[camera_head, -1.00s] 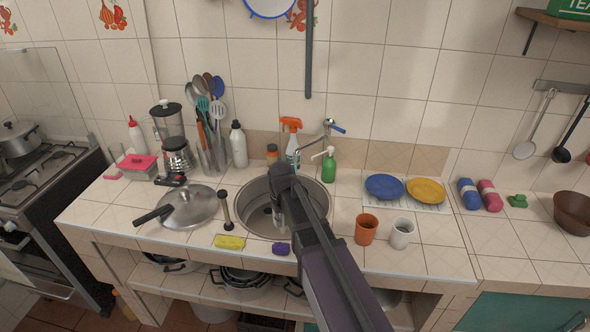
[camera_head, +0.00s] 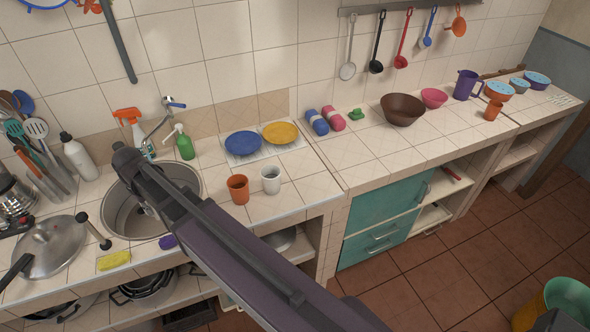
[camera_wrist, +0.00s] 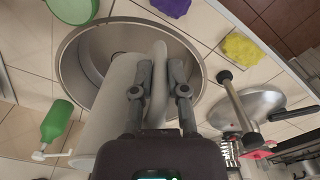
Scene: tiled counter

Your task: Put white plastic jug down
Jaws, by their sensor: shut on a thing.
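The white plastic jug shows in the wrist view as a pale, smooth body (camera_wrist: 112,105) with its handle (camera_wrist: 158,85) between my fingers. My gripper (camera_wrist: 158,92) is shut on that handle. The jug is in front of the round metal sink (camera_wrist: 95,45) in this view; its base and any contact are hidden. In the head view my gripper (camera_head: 128,165) is over the left part of the sink (camera_head: 185,175), and my arm hides most or all of the jug.
Left of the sink are a lidded pan (camera_head: 50,248) and yellow sponge (camera_head: 114,260). Right of it stand an orange cup (camera_head: 238,189) and white cup (camera_head: 270,180). A green soap bottle (camera_head: 184,145) stands behind. Clear tiles (camera_head: 365,168) lie farther right, before a brown bowl (camera_head: 402,110).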

